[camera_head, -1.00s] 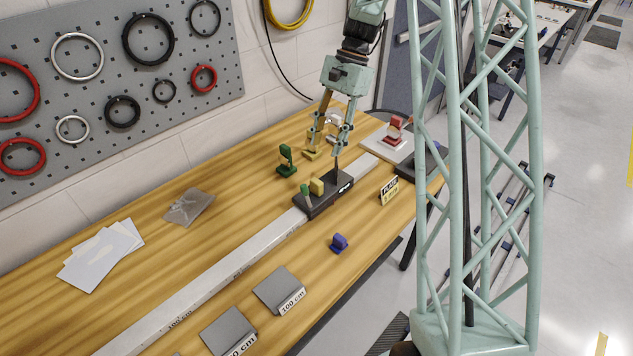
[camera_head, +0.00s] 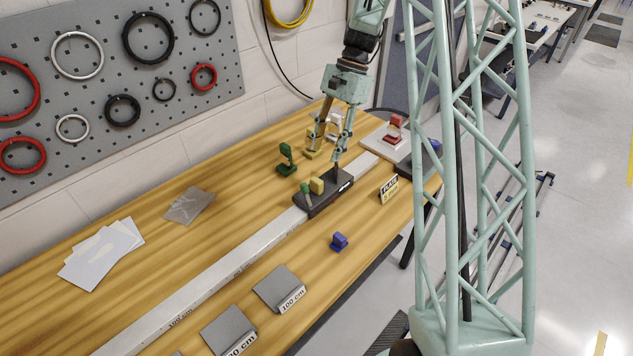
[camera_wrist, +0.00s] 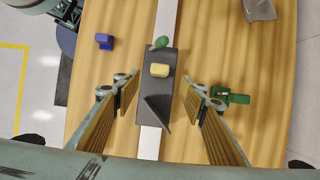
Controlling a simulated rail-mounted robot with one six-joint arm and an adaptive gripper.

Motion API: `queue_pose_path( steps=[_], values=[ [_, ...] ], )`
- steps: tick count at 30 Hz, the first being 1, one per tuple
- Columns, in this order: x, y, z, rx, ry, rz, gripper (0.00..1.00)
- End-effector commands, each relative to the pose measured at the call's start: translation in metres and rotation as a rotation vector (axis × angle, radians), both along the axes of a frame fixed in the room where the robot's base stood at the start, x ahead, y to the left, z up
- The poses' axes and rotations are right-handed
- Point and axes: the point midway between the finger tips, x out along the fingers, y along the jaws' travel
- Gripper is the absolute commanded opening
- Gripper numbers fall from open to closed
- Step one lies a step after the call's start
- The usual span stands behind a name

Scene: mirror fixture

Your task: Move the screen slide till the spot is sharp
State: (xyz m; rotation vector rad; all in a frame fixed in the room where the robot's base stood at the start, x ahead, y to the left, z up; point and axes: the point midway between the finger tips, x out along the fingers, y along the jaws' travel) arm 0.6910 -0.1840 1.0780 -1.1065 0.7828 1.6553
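The dark slide (camera_head: 330,195) sits on the pale rail on the bench. It carries a yellow block (camera_head: 317,186) and a green knob (camera_head: 305,189). In the wrist view the slide (camera_wrist: 157,85) lies across the rail, with a dark upright piece (camera_wrist: 157,110) near its lower end. My gripper (camera_wrist: 160,88) is open. Its fingers stand on either side of the slide, with visible gaps. In the head view my gripper (camera_head: 328,152) is over the slide's far end. I cannot make out a light spot.
The rail (camera_head: 225,262) runs along the bench. A green piece (camera_head: 286,160) stands left of the slide; a blue piece (camera_head: 339,241) and a label card (camera_head: 389,190) stand right. A white base with a red piece (camera_head: 395,128) is at the far end. Grey plates (camera_head: 280,288) lie in front.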

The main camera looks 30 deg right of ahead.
Motion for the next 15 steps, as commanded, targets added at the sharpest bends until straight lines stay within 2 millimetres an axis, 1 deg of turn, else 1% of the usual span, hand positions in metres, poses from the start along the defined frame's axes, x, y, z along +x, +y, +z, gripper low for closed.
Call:
queue_pose_path(
  steps=[15],
  values=[
    [-0.009, 0.024, -0.06, 0.001, 0.001, 0.0, 0.39]
  ],
)
